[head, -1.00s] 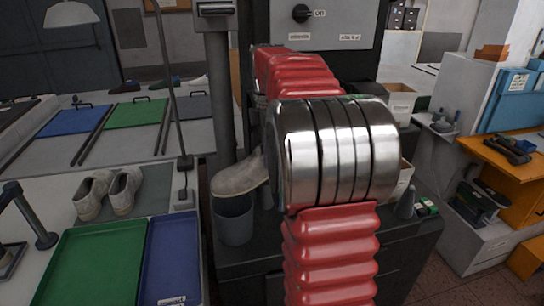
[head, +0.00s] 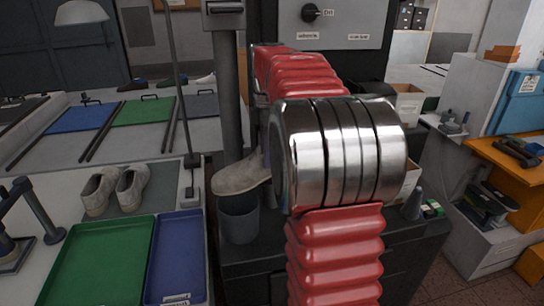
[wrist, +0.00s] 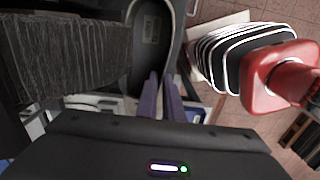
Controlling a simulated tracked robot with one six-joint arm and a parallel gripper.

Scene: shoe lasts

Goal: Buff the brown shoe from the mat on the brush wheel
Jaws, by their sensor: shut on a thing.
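A grey-brown shoe (head: 242,177) sticks out to the left from behind my red arm in the head view, toe to the left above a grey bin. In the wrist view the shoe (wrist: 148,75) shows its dark open inside at the top middle. My gripper (wrist: 162,80) is shut on the shoe at its near end; the exact grip is hard to see. A dark bristled brush wheel (wrist: 75,55) is close to the left of the shoe in the wrist view; I cannot tell whether they touch. My arm hides the wheel and my gripper in the head view.
The grey bin (head: 238,222) stands under the shoe. A machine panel with a dial (head: 311,12) rises behind. At left, a pair of beige shoes (head: 116,188) stands on a grey mat (head: 125,205), behind green (head: 100,262) and blue (head: 176,257) trays.

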